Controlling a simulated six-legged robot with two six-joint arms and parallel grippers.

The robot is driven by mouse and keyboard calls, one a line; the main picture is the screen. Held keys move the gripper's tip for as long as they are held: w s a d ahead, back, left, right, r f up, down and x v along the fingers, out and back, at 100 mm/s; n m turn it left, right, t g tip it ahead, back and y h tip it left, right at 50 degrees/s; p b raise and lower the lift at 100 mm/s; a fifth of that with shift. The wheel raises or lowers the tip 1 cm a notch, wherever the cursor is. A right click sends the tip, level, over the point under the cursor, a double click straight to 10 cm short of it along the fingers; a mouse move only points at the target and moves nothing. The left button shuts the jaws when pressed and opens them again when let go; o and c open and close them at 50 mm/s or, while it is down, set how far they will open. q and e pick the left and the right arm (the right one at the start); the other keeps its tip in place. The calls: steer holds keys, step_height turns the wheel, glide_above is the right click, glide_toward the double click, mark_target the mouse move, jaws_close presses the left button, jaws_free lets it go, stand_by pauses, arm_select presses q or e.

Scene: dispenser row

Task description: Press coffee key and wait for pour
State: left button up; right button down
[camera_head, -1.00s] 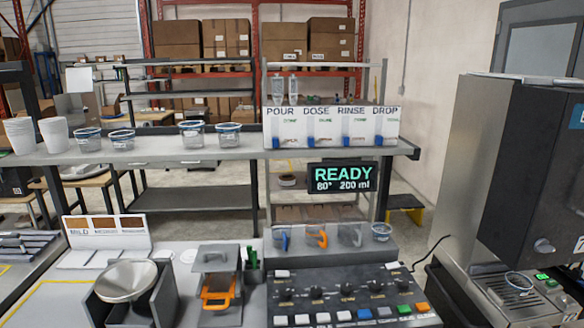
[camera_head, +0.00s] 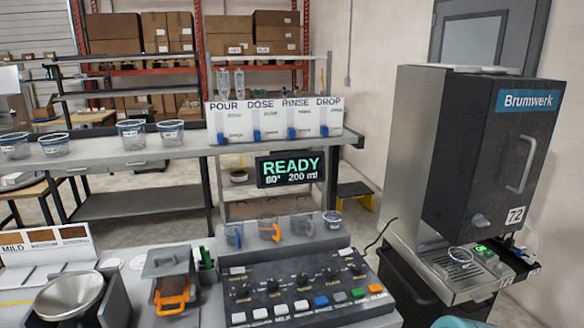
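The coffee machine (camera_head: 470,160), a tall dark box marked Brumwerk, stands at the right. On its front ledge is a slotted drip tray (camera_head: 445,268).
A black control panel (camera_head: 300,283) with knobs and coloured keys is at the front centre. Above it a display (camera_head: 290,169) reads READY, 80°, 200 ml. A scale-like bowl (camera_head: 68,295) and an orange-handled press (camera_head: 171,290) stand at left. A shelf (camera_head: 110,160) holds several cups.

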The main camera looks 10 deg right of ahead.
stand_by(0.4)
arm_select(q)
jaws_close()
stand_by(1.6)
